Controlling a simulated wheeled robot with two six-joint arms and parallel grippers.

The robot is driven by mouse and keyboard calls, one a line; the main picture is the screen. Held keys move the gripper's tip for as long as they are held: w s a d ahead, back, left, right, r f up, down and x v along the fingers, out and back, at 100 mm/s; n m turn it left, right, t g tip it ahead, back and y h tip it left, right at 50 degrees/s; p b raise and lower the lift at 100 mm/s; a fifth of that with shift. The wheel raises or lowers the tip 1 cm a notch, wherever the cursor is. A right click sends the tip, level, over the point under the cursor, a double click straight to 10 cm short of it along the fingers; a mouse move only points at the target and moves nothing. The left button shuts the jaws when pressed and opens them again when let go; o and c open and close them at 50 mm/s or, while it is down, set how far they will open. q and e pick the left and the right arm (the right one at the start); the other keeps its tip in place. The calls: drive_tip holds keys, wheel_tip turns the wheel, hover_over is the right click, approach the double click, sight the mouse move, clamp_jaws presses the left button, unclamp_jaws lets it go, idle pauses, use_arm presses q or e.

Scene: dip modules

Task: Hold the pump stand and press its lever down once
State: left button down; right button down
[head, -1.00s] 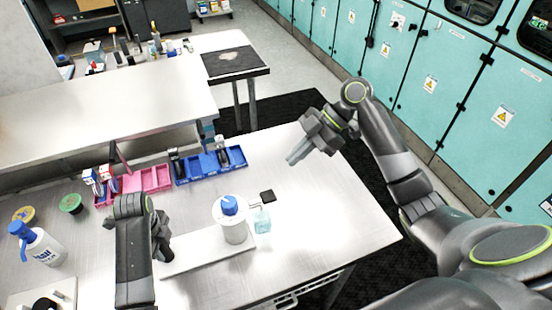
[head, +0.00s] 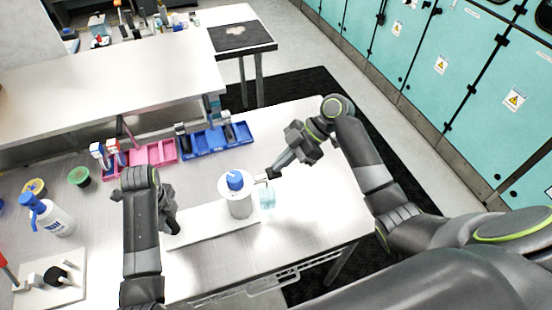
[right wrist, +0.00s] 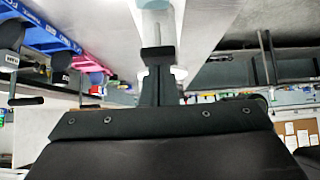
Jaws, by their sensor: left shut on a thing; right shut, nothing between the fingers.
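The pump stand (head: 239,207) is a white cylinder with a blue cap, upright on a long white base plate (head: 212,237). Its lever sticks out to the right and ends in a black pad (head: 272,174). A pale blue clear cup (head: 267,199) stands under the lever side. My left gripper (head: 173,227) is shut on the stand at the left end of its base plate; the arm partly hides the grip. My right gripper (head: 279,167) is shut and empty, its fingertips at the pad. The right wrist view also shows the pad (right wrist: 158,55) at the fingertips; I cannot tell whether they touch.
Pink (head: 153,155) and blue (head: 206,142) bins stand behind the stand. A white bottle with a blue pump (head: 52,217) and small jars are at the left. The table's right part (head: 320,205) is clear. Teal cabinets (head: 480,110) line the far right.

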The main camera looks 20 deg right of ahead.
drive_tip(key=shift+d+f+y, duration=0.3)
drive_tip(key=shift+f+y, duration=0.5)
drive_tip(key=shift+y, duration=0.1)
drive_tip(key=shift+d+f+y, duration=0.25)
drive_tip(key=shift+f+y, duration=0.5)
drive_tip(key=shift+y, duration=0.15)
drive_tip(key=shift+r, duration=1.35)
drive_tip(key=d+r, duration=0.8)
drive_tip(key=r, duration=0.1)
drive_tip(key=shift+r, duration=0.25)
